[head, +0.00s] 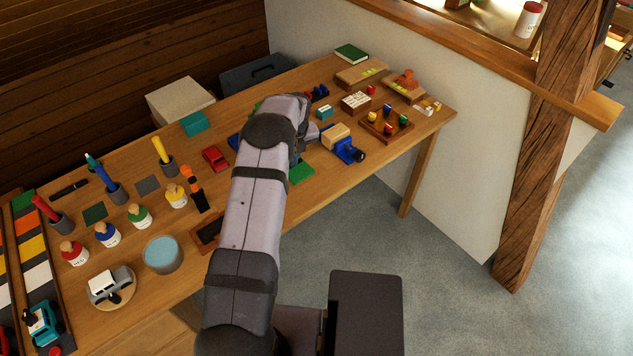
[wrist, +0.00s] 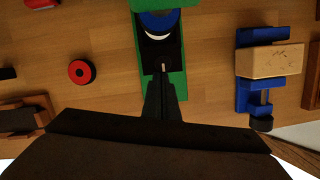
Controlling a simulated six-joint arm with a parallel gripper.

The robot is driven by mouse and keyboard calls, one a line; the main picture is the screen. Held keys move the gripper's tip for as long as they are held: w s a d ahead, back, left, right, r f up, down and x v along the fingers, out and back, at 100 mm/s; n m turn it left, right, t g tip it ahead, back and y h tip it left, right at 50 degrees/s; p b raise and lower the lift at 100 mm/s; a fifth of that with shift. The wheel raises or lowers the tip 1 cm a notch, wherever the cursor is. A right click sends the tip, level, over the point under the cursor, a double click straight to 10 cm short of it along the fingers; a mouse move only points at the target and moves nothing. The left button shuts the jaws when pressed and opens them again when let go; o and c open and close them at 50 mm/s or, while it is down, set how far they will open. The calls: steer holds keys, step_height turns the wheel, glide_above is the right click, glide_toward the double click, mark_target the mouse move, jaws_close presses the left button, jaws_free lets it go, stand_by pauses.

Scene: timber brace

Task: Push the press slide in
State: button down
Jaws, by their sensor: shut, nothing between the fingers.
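The press shows in the wrist view as a green frame (wrist: 176,85) at the top middle. A dark slide (wrist: 160,52) lies inside it, with a blue round part (wrist: 158,20) and a white curved edge beyond. My gripper (wrist: 164,78) is shut and empty, its fingertips pointing into the near part of the green frame, close to the slide. I cannot tell whether they touch it. In the head view a green part (head: 301,173) of the press shows beside my arm, which hides most of the rest.
A blue vise (wrist: 250,95) holding a wooden block (wrist: 270,60) stands right of the press. A red ring with a dark middle (wrist: 82,72) lies to the left, and a brown wooden box (wrist: 25,115) at the lower left. Bare tabletop separates them from the press.

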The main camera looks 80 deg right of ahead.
steer(key=shift+w+d+r, duration=0.25)
steer(key=shift+w+r, duration=0.05)
steer(key=s+a+p, duration=0.1)
steer(key=a, duration=0.1)
steer(key=s+a+p, duration=0.1)
steer(key=shift+s+a+p, duration=0.3)
steer(key=shift+a+p, duration=0.05)
steer(key=shift+a, duration=0.05)
steer(key=b+v, duration=0.3)
steer(key=v, duration=0.6)
steer(key=shift+a+r, duration=0.15)
steer(key=shift+r, duration=0.1)
